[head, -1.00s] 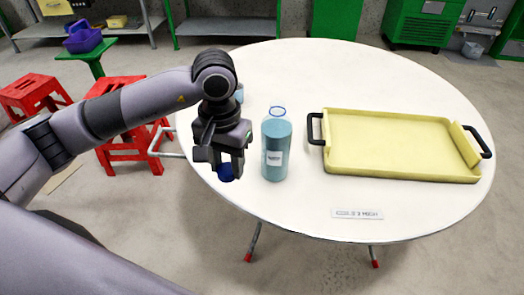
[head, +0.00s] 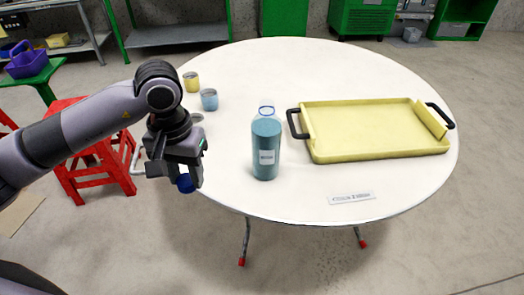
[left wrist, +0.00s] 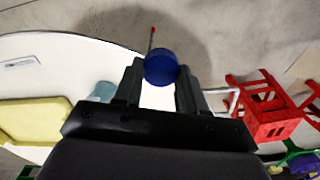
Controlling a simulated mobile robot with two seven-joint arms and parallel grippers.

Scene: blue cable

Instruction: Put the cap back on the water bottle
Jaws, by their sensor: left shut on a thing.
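The water bottle (head: 266,148) stands upright on the round white table, left of the yellow tray. It is translucent with teal contents and a white label, and its neck (head: 266,111) is open with a blue ring. My left gripper (head: 182,181) is shut on the blue cap (head: 186,183) and holds it left of the bottle, near the table's left edge. In the left wrist view the cap (left wrist: 161,67) sits between the fingertips, and part of the bottle (left wrist: 103,91) shows behind the left finger. My right gripper is not in view.
A yellow tray (head: 312,151) with black handles lies right of the bottle. A blue cup (head: 209,100) and a yellow cup (head: 191,82) stand at the table's back left. A white label strip (head: 351,198) lies near the front edge. Red stools (head: 97,178) stand at the left.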

